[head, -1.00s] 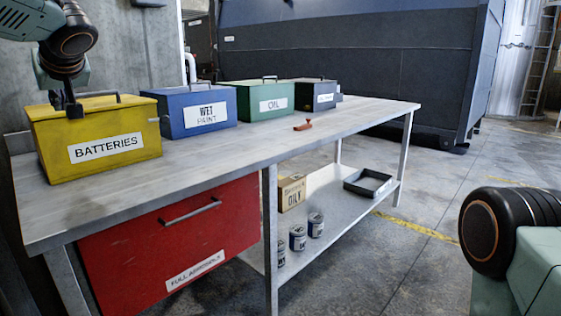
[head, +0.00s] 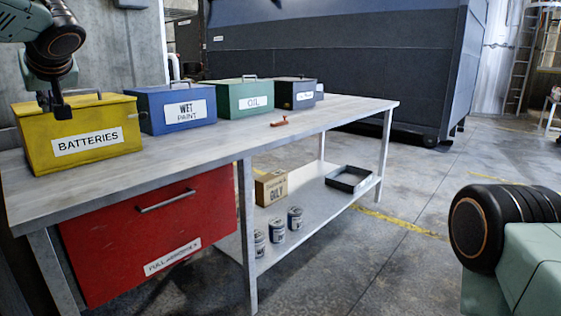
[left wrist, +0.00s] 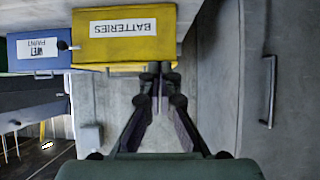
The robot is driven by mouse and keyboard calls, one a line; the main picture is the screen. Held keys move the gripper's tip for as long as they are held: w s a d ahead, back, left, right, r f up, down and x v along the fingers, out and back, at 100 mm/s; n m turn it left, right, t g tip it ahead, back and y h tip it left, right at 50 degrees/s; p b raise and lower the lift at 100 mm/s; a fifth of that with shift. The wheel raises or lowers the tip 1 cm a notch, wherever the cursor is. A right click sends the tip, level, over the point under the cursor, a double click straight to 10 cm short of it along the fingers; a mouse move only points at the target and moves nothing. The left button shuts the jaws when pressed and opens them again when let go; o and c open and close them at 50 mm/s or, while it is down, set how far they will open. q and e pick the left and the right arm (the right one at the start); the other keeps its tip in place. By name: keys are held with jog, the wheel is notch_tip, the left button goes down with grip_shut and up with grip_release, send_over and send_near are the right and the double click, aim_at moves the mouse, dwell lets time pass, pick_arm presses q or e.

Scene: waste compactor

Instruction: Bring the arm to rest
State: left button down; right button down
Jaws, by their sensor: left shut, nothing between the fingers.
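My left gripper (head: 58,106) comes in from the upper left of the head view, in front of the lidded yellow box marked BATTERIES (head: 110,122). In the left wrist view my left gripper (left wrist: 160,72) is shut and empty, with its fingertips just by the lower edge of the yellow box (left wrist: 165,45) as pictured. I cannot tell whether they touch it. My right gripper is out of view.
A blue WET PAINT box (head: 160,121), a green OIL box (head: 226,108) and a dark box (head: 292,103) stand along the table (head: 185,152). A small red-brown object (head: 280,124) lies on it. A red drawer (head: 120,243) hangs below.

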pick_arm(q)
jog(key=w+d+f+m+t+h, duration=0.35)
jog(key=d+f+m+h, duration=0.4)
jog(key=d+f, duration=0.55)
jog(key=s+d+f+m+g+h+p, duration=0.1)
jog(key=s+d+f+m, duration=0.15)
jog(key=d+f, duration=0.4)
jog(key=s+d+f+m+g+h+p, duration=0.1)
jog(key=s+d+f+h, duration=0.2)
jog(key=f, duration=0.7)
jog(key=s+f+g+y+p, duration=0.1)
jog(key=s+f+g, duration=0.1)
jog(key=s+f, duration=0.5)
jog(key=s+d+f+g+p, duration=0.1)
jog(key=s+f, duration=0.6)
jog(key=s, duration=1.3)
jog(key=s+d+f+n+g+y+p, duration=0.1)
jog(key=s+f+g+p, duration=0.2)
jog(key=s, duration=1.1)
notch_tip(320, 180, down, 4)
jog(key=shift+d+f+g+y, duration=0.1)
jog(key=shift+d+g+y, duration=0.2)
jog(key=shift+g, duration=0.95)
jog(key=shift+a, duration=0.1)
